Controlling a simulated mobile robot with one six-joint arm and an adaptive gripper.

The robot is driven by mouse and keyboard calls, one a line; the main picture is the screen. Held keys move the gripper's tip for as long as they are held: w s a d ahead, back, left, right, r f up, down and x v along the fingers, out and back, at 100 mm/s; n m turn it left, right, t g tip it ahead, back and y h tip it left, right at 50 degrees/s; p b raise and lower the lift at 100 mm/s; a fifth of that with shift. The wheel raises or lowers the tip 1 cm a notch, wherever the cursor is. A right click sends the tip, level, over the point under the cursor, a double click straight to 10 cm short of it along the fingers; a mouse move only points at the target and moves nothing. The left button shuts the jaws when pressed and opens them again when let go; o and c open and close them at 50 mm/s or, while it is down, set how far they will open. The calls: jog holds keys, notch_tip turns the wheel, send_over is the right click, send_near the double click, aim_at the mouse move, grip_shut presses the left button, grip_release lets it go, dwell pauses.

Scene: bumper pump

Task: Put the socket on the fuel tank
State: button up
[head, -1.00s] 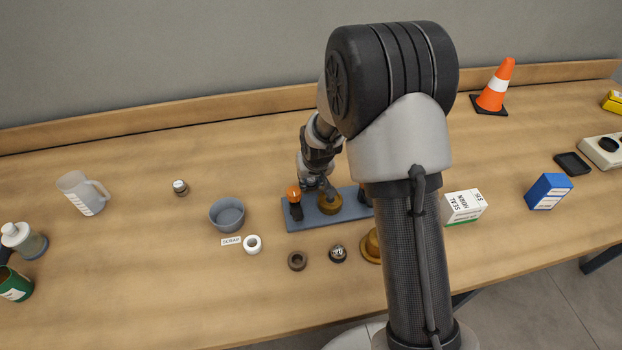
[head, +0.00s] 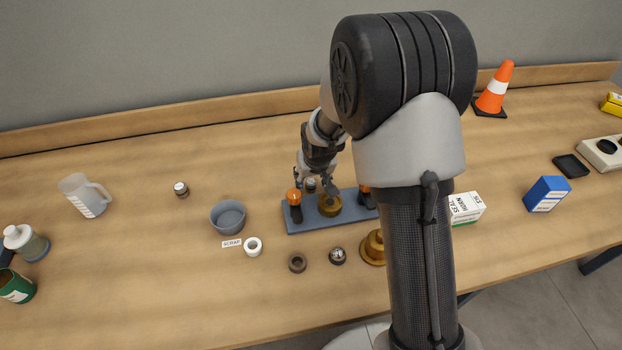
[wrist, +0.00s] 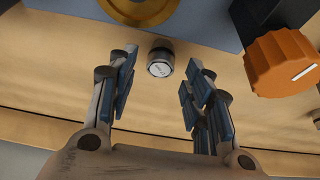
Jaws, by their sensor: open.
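A small dark metal socket-like cylinder with a pale, marked top (wrist: 160,62) shows ahead of and between my fingers in the wrist view. It stands on the wood just behind the blue-grey plate, and also shows in the head view (head: 310,185). My gripper (wrist: 157,90) is open and empty, its fingers apart from the cylinder; it also shows in the head view (head: 316,182). Similar small pieces stand at the left (head: 181,189) and in front of the plate (head: 338,256). I cannot tell which thing is the fuel tank; a translucent jug (head: 83,196) stands far left.
The blue-grey plate (head: 304,225) carries orange-topped knobs (head: 293,196) and a brass round part (head: 329,206). A grey bowl (head: 228,217), white ring (head: 253,246), brown ring (head: 297,262) and stepped brass piece (head: 372,247) are nearby. My arm hides part of the table.

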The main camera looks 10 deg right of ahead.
jog(key=s+p+v, duration=0.1)
jog(key=p+v, duration=0.1)
jog(key=v, duration=1.5)
jog(key=s+r, duration=0.5)
jog(key=s, duration=0.7)
jog(key=s+d+r, duration=0.1)
jog(key=s+r, duration=0.4)
jog(key=s, duration=0.7)
jog(key=shift+s+d, duration=0.15)
jog(key=shift+s, duration=0.05)
jog(key=shift+o, duration=0.5)
jog(key=shift+s+r, duration=0.1)
jog(key=shift+s, duration=0.2)
jog(key=b, duration=0.1)
send_over(311, 181)
jog(key=s, duration=0.2)
notch_tip(311, 181, down, 24)
jog(key=shift+r, duration=0.25)
jog(key=shift+b+x, duration=1.3)
jog(key=shift+x, duration=1.6)
jog(key=shift+s, duration=0.2)
